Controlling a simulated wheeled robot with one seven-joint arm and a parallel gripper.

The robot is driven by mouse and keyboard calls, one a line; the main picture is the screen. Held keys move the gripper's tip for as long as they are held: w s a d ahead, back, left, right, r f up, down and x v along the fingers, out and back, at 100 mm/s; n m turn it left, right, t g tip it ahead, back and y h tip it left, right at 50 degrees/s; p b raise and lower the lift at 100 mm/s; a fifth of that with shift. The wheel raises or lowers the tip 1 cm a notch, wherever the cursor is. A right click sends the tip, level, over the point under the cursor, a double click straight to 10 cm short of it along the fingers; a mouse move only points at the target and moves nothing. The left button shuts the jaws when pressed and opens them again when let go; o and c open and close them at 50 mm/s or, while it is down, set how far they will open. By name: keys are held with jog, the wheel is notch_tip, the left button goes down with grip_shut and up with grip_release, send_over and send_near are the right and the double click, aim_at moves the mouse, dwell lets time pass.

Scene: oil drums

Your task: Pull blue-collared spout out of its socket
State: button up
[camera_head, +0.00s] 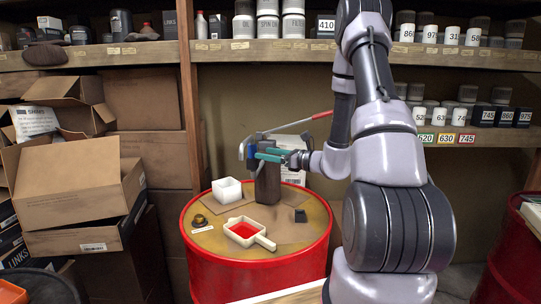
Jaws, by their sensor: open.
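A dark upright block (268,186) stands on top of the red drum (258,268). At the block's upper left there is a small blue part (251,153), which looks like the collar of the spout. A thin, pale curved piece (242,150) lies just left of it. My gripper (268,154), with teal fingers, reaches in from the right at the top of the block, close to the blue part. It is open. I cannot tell whether the fingers touch the spout. The socket and the spout's lower end are hidden or too small to make out.
A long pale rod with a red end (322,115) slants up behind my gripper. On the drum are a white box (227,190), a cream tray with red inside (262,243), a small dark block (300,215) and a brass-coloured cap (200,220). Cardboard boxes (80,200) are stacked at left.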

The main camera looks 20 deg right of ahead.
jog(key=x, duration=0.9)
jog(key=shift+w+a, duration=0.2)
jog(key=shift+a, duration=0.1)
grip_shut()
